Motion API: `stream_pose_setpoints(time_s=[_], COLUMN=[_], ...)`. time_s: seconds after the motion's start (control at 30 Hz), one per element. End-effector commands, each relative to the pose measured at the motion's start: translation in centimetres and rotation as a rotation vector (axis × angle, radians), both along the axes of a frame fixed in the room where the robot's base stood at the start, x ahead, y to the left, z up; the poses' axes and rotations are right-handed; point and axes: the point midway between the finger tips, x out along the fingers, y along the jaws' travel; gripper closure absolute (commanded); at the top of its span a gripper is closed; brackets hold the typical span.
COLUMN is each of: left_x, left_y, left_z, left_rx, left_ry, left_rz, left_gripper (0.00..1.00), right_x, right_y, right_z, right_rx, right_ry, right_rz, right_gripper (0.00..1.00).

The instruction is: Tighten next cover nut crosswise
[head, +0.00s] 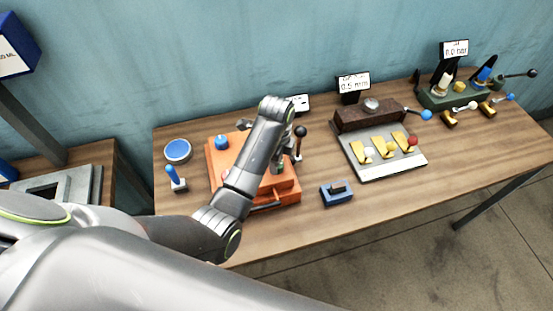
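An orange housing (217,163) with a blue cap on its top sits on the left part of the wooden table. My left arm reaches across it and hides much of its top. My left gripper (283,163) points down at the housing's right side, largely behind my own arm, so its fingers and anything between them cannot be made out. A lever with a dark ball (300,131) stands close beside it. I cannot pick out single cover nuts. My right gripper is not in view.
A blue round lid (177,150), a blue-handled tool (175,179) and a blue block (337,194) stand around the housing. A grey tray (392,171) holds yellow pieces. A green fixture (453,97) stands far right. The table front (400,195) is clear.

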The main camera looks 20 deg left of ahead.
Motion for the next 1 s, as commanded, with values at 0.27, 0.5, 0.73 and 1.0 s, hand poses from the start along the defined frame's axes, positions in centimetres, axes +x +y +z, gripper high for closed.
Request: stream_pose_setpoints(time_s=[0.27,0.5,0.73,1.0], left_x=[0.06,0.06,0.06,0.05], left_y=[-0.03,-0.04,-0.04,-0.03], left_z=[0.06,0.06,0.06,0.04], left_rx=[-0.001,-0.001,-0.001,-0.001], left_ry=[-0.002,-0.002,-0.002,-0.001], left_rz=[-0.101,-0.127,-0.128,-0.126], left_gripper=[0.85,0.85,0.85,0.41], right_x=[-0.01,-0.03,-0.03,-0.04], right_y=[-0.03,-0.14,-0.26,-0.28], right_z=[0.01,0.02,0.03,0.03], right_rx=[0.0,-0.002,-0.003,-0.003], right_ry=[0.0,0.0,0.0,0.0], right_rz=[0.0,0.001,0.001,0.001], right_gripper=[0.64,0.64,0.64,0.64])
